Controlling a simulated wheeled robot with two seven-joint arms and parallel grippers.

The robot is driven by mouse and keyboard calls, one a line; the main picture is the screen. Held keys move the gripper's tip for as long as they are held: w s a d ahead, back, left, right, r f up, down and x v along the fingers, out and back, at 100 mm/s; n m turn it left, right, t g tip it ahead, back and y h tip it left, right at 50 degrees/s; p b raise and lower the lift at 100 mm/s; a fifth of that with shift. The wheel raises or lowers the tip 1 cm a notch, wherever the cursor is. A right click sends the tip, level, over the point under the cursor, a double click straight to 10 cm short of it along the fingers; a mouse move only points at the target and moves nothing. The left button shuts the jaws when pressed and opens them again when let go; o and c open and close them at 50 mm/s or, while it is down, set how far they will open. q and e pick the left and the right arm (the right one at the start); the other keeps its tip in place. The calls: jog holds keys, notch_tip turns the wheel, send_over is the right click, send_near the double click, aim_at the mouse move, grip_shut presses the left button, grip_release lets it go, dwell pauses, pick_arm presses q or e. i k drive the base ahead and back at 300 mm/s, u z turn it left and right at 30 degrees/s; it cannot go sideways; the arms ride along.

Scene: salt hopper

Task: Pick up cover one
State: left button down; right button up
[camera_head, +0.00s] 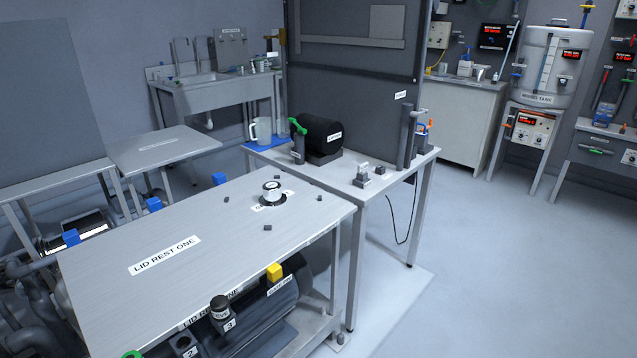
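A small round silver piece (271,189) with a dark base and a light top with dark marks stands upright on the grey metal table (210,215). It sits on a white label that it partly hides, so I cannot read that label. It may be cover one, but its own marking is too small to read. Neither of my grippers is in view.
Several small dark blocks (267,227) surround the round piece. A yellow block (274,272) and a dark cylinder (270,310) sit below the table's front edge. A side bench (340,185) holds a black drum (318,134) and a mug (260,130). Floor is clear at right.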

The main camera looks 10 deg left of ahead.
aim_at(272, 197)
jog(key=u, duration=0.25)
jog(key=i, duration=0.95)
jog(key=u, duration=0.75)
